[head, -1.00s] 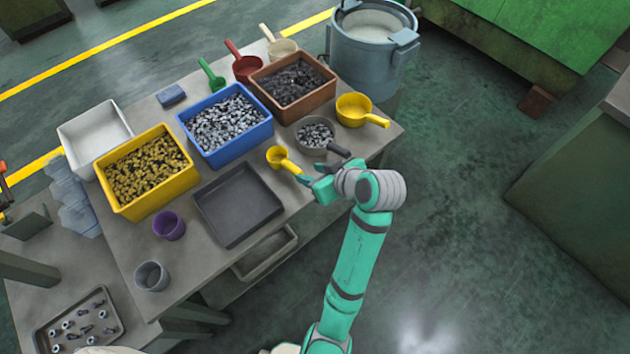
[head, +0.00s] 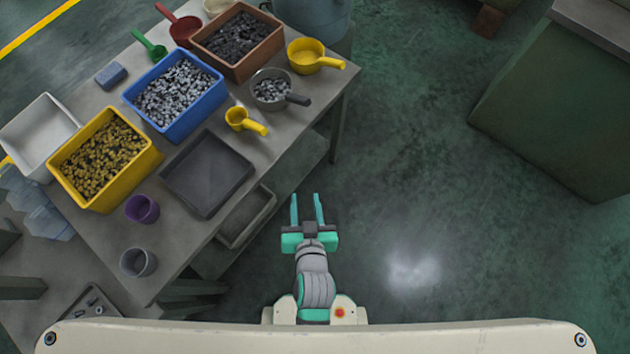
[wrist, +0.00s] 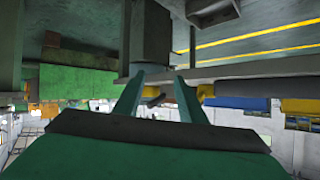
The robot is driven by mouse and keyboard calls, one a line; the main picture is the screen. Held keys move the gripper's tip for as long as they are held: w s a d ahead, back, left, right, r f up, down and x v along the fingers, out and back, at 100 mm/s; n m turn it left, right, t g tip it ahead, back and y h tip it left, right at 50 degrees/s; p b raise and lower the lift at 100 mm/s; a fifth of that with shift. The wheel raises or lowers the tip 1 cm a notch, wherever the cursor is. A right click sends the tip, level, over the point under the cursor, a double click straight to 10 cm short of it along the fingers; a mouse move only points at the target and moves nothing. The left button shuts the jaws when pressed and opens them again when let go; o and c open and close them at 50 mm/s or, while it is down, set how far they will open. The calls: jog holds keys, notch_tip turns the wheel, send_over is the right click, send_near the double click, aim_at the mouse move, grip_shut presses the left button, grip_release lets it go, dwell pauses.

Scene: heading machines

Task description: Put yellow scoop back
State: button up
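A small yellow scoop (head: 240,119) lies on the table (head: 270,137) near its right edge, its handle pointing toward the lower right. A larger yellow scoop (head: 307,55) stands farther back near the table's right corner. My gripper (head: 307,196) is open and empty, off the table's right side and apart from both scoops, with its two teal fingers spread. In the wrist view the fingers (wrist: 155,88) are also apart with nothing held between them; the table's edge and some yellow pieces show beyond, too small to tell which.
A dark empty tray (head: 207,174) lies beside the small scoop. A grey pan of metal pieces (head: 270,88), a blue bin (head: 175,95), a brown bin (head: 238,42) and a yellow bin (head: 104,160) crowd the table. The floor to the right (head: 410,160) is clear.

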jog(key=s+d+r+t, duration=0.1)
jog(key=s+r, duration=0.3)
jog(key=s, duration=0.3)
jog(key=s+d+r+t+h, duration=0.1)
jog(key=s+r+t, duration=0.1)
jog(key=s+r, duration=0.2)
jog(key=s, duration=0.3)
jog(key=shift+s+d+r+h, duration=0.2)
jog(key=shift+d+r+h, duration=0.05)
jog(key=shift+d+h, duration=0.1)
